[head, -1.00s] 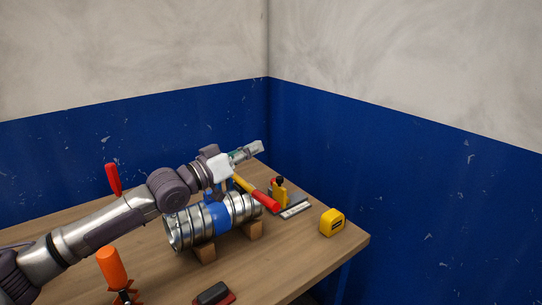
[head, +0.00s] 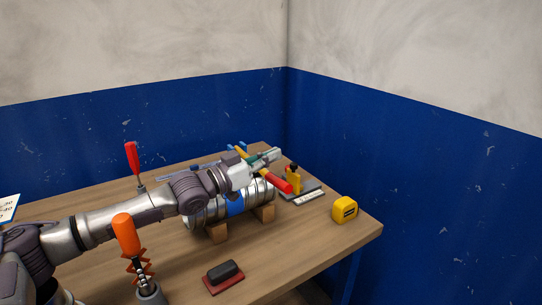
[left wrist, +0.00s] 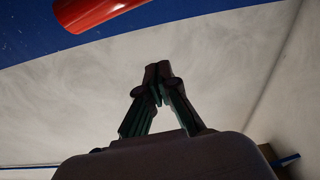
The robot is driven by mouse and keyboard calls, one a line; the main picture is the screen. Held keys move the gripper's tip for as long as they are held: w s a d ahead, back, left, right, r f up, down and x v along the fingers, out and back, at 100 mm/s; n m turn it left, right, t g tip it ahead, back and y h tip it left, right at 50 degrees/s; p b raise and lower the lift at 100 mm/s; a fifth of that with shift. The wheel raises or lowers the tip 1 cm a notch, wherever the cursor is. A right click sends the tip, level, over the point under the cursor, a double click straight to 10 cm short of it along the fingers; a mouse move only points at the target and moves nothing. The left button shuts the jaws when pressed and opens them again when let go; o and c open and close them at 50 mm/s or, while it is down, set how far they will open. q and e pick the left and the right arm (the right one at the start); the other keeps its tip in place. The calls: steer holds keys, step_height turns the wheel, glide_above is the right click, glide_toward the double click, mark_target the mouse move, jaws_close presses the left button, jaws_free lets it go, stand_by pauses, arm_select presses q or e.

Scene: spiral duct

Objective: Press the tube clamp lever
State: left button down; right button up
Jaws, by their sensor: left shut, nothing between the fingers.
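The silver spiral duct (head: 206,216) with a blue band (head: 235,207) lies on wooden supports, partly hidden behind my left arm. A yellow bar with a red grip (head: 279,181), seemingly the tube clamp lever, slants down to the right above the duct's far end. The clamp's body is mostly hidden. My left gripper (head: 276,155) is shut and empty, just above and behind the red grip in the head view; contact cannot be told. In the left wrist view its fingertips (left wrist: 158,72) meet, and a red cylinder (left wrist: 92,11) shows at the top left, apart from them.
A yellow toggle clamp (head: 293,180) stands right of the duct. A yellow tape measure (head: 344,209) sits near the right edge. A red-handled tool (head: 132,158), an orange-handled tool (head: 126,234) and a dark red-based block (head: 224,275) stand around my arm. The front right tabletop is clear.

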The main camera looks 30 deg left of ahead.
arm_select(q)
steer(key=shift+d+r, duration=0.1)
arm_select(e)
steer(key=shift+r, duration=0.1)
arm_select(q)
steer(key=shift+w+r+p, duration=0.1)
steer(key=shift+r+p, duration=0.2)
steer(key=shift+p, duration=0.15)
arm_select(e)
step_height(320, 180, up, 4)
steer(key=p, duration=0.4)
arm_select(q)
steer(key=s+a+r+b, duration=0.1)
steer(key=s+a+b, duration=0.4)
steer(key=s+b, duration=0.1)
steer(key=shift+s+r, duration=0.3)
steer(key=shift+s, duration=0.6)
arm_select(e)
steer(key=f, duration=0.2)
steer(key=a+f, duration=0.1)
steer(key=f, duration=0.2)
steer(key=shift+a+f, duration=0.15)
steer(key=shift+f, duration=0.2)
